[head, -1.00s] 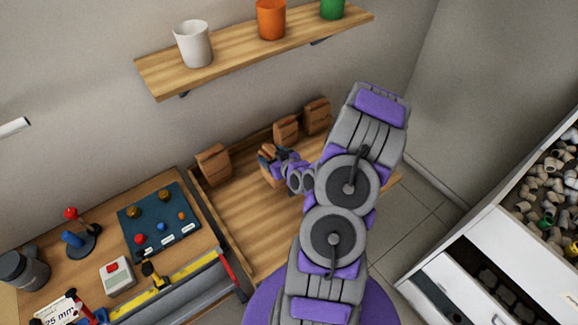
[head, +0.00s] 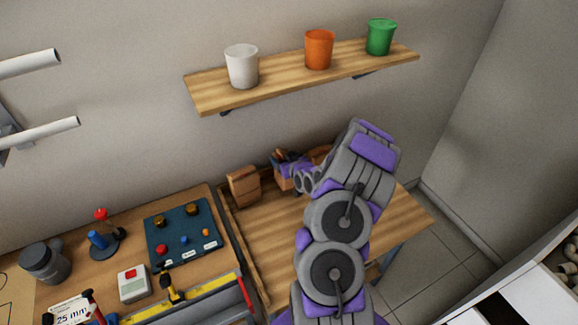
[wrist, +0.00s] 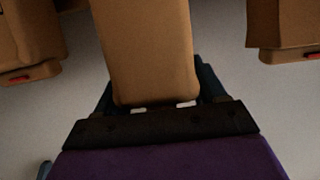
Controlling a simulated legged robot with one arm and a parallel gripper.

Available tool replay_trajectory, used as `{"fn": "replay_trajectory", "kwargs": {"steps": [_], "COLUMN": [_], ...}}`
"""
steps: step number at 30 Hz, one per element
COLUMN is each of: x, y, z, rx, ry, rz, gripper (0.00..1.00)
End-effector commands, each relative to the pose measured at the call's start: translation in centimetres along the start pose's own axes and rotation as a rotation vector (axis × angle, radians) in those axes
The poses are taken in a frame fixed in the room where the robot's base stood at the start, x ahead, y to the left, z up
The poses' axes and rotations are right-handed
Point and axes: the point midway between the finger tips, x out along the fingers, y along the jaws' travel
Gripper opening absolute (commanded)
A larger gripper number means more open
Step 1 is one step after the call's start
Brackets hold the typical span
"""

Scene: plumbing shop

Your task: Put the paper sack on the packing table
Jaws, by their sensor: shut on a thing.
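My gripper (head: 281,161) is shut on a brown paper sack (head: 284,183), held between two other sacks at the back of the wooden table (head: 280,235). In the wrist view the held sack (wrist: 150,50) fills the middle, between the fingers. Whether its base touches the table I cannot tell. A similar sack (head: 243,187) stands to its left at the table's back edge. Another sack (head: 320,153) to its right is partly hidden by my arm. The wrist view shows one sack at the left (wrist: 30,40) and one at the right (wrist: 285,30).
A wall shelf (head: 290,80) above carries a white, an orange and a green cup. A workbench (head: 100,205) with a teal panel (head: 184,233) and tools adjoins on the left. The table's front part is bare. White drawers (head: 540,295) stand at the lower right.

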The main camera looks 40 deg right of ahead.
Motion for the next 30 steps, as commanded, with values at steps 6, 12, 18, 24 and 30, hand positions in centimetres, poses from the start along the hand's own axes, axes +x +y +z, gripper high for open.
{"fn": "replay_trajectory", "kwargs": {"steps": [6,12,18,24,30], "x": [0.8,1.9,2.4,2.4,2.4], "y": [0.2,0.2,0.1,0.1,0.1], "z": [-0.4,1.7,2.9,2.8,2.9], "rx": [0.0,0.0,-0.002,-0.001,-0.001], "ry": [0.004,0.0,0.002,0.001,0.0], "rz": [0.0,0.001,0.0,0.0,0.0], "gripper": [0.0,0.0,0.0,0.72,0.91]}}
